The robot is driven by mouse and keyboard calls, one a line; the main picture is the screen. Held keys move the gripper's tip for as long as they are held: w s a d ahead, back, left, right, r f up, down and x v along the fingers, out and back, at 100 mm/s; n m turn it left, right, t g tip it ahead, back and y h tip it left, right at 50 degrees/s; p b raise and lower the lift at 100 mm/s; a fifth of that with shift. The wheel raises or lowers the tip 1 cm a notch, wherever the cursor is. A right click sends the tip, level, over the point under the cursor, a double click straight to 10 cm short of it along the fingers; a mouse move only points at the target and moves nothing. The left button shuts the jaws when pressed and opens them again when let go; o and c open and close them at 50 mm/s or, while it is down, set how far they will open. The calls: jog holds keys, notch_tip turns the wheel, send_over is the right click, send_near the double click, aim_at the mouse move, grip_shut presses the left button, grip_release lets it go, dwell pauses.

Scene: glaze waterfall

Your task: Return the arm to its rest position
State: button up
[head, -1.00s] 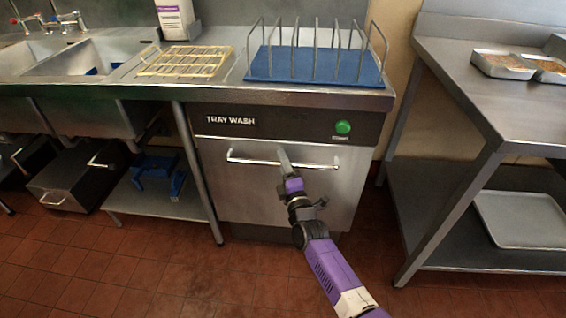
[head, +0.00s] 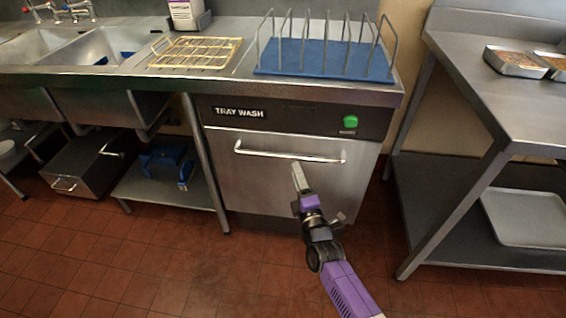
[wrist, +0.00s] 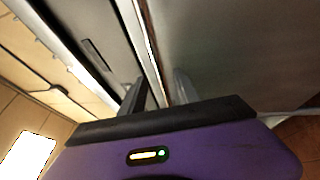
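My arm (head: 335,275) is purple and black and reaches up from the bottom of the head view toward the tray washer. My gripper (head: 297,168) is just below the washer's bar handle (head: 260,152), in front of the closed door (head: 250,185). In the wrist view its two fingers (wrist: 160,92) stand apart with nothing clearly held. A bright bar (wrist: 138,35) runs toward the gap between them; whether it touches a finger I cannot tell.
A steel counter (head: 225,90) with a wire rack (head: 195,53) and a blue rack base (head: 325,66) is above the washer. A steel table (head: 490,90) stands at right. Red tiled floor (head: 170,265) is clear in front.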

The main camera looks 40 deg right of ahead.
dwell(0.3)
jog(key=s+a+r+m+g+y, duration=0.1)
jog(key=s+a+r+m+y, duration=0.25)
jog(key=s+a, duration=0.65)
jog(key=s+a+r+m+g+y, duration=0.1)
jog(key=s+a+r+m+y, duration=0.35)
jog(key=s, duration=0.95)
jog(key=s+a+r+m+y, duration=0.1)
jog(key=s+a+r+m, duration=0.3)
jog(key=s+a, duration=0.65)
notch_tip(320, 180, up, 13)
jog(key=s+m+p, duration=0.1)
jog(key=p, duration=1.3)
jog(key=shift+d+g+y, duration=0.3)
jog(key=shift+d, duration=0.1)
jog(key=shift+s+d+f, duration=0.1)
jog(key=shift+f, duration=0.05)
